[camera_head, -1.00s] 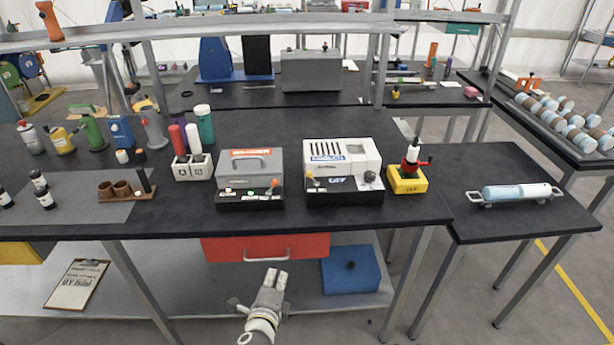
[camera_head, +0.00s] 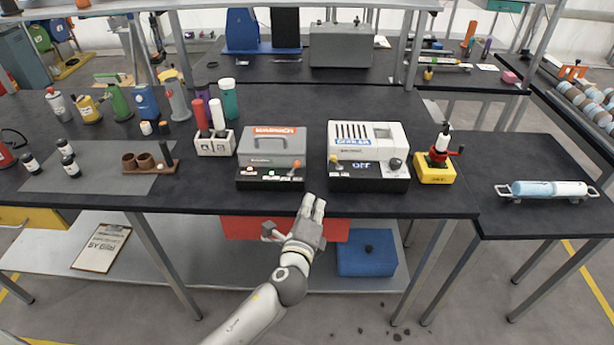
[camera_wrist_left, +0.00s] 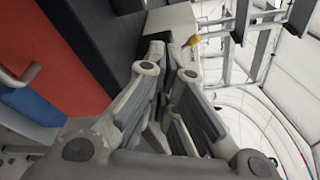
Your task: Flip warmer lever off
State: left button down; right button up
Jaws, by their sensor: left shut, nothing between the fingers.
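The warmer (camera_head: 272,149) is a grey box with an orange label and a black base on the near table. Its orange-knobbed lever (camera_head: 296,165) is at the right of the front panel, and small lights show on the base. My left gripper (camera_head: 313,202) is shut and empty at the table's front edge, just below and right of the warmer's lever, apart from it. In the left wrist view its fingers (camera_wrist_left: 168,55) point toward the white machine with a yellow knob (camera_wrist_left: 193,40); the warmer's lever cannot be made out there. My right gripper is not in view.
The white cooler (camera_head: 372,140) with a lit display stands right of the warmer, with a narrow gap between. A yellow-based device (camera_head: 436,172) is further right. A two-slot holder (camera_head: 215,145) stands left. A red drawer (camera_head: 240,228) is below the tabletop.

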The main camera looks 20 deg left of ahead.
aim_at(294, 168)
pick_arm(q)
jog(key=w, duration=0.7)
jog(key=shift+w+a+f, duration=0.2)
jog(key=shift+a+f, duration=0.1)
jog(key=a+p, duration=0.1)
jog(key=w+a+r+p, duration=0.1)
jog(key=shift+a+r, duration=0.15)
jog(key=shift+a, duration=0.7)
jog(key=shift+r+n, duration=0.2)
jog(key=shift+n, duration=0.1)
